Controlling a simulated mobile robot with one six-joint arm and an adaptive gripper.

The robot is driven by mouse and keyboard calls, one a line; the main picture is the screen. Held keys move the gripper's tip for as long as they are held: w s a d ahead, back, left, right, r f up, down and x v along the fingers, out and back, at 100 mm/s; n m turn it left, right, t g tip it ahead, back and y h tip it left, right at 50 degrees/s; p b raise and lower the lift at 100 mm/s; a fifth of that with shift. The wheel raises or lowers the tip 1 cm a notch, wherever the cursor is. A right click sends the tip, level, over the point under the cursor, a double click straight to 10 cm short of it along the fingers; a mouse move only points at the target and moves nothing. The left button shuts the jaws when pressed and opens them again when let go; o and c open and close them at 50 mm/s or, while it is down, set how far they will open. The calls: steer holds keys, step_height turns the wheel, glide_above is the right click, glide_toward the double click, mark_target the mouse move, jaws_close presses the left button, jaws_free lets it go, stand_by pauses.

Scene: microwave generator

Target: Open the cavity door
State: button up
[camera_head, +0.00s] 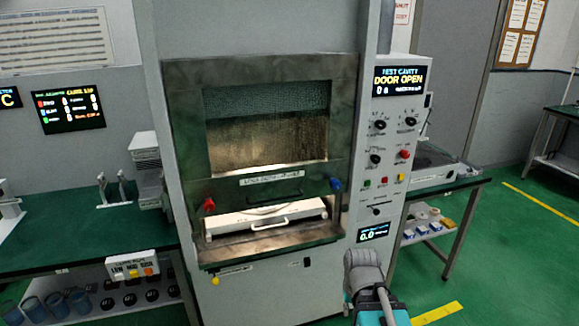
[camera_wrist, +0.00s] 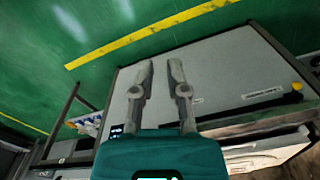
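The cavity door (camera_head: 183,130) is a worn metal frame around a mesh window, with a label strip and a red and a blue knob near its lower edge. It sits raised, with a lit gap beneath it. A white tray (camera_head: 235,226) with a handle shows in that gap. The display (camera_head: 398,80) reads "DOOR OPEN". In the wrist view, my gripper (camera_wrist: 160,64) has its two fingers apart with nothing between them. The fingers appear in front of the lower cabinet panel (camera_wrist: 225,65), apart from the door. The tray also shows in the wrist view (camera_wrist: 265,153).
A control panel (camera_head: 391,150) with knobs and buttons is right of the door. A green-topped bench (camera_head: 100,240) stands left, and another table (camera_head: 440,185) stands right. A yellow knob (camera_head: 215,281) is below the cavity.

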steer(key=w+a+m+t, duration=0.1)
steer(key=w, duration=0.1)
steer(key=w+a+m+t+y+b, duration=0.1)
steer(key=w+a+m, duration=0.1)
steer(key=w+a+f+m+t, duration=0.1)
steer(key=w, duration=0.2)
steer(key=shift+a+m+y+b, duration=0.35)
steer(key=shift+m+y+b, duration=0.05)
jaws_close()
steer(key=w+a+r+m+t+y+b, duration=0.1)
steer(key=w+a+r+m+t+b, duration=0.2)
steer(key=w+m, duration=0.7)
steer(key=w+a+r+m+t+y+b, duration=0.2)
steer(key=w+a+r+m+t, duration=0.4)
steer(key=m, duration=1.1)
steer(key=shift+w+a+t+b, duration=0.5)
steer(key=shift+w+t, duration=1.2)
steer(key=shift+w, duration=0.45)
steer(key=shift+w, duration=0.15)
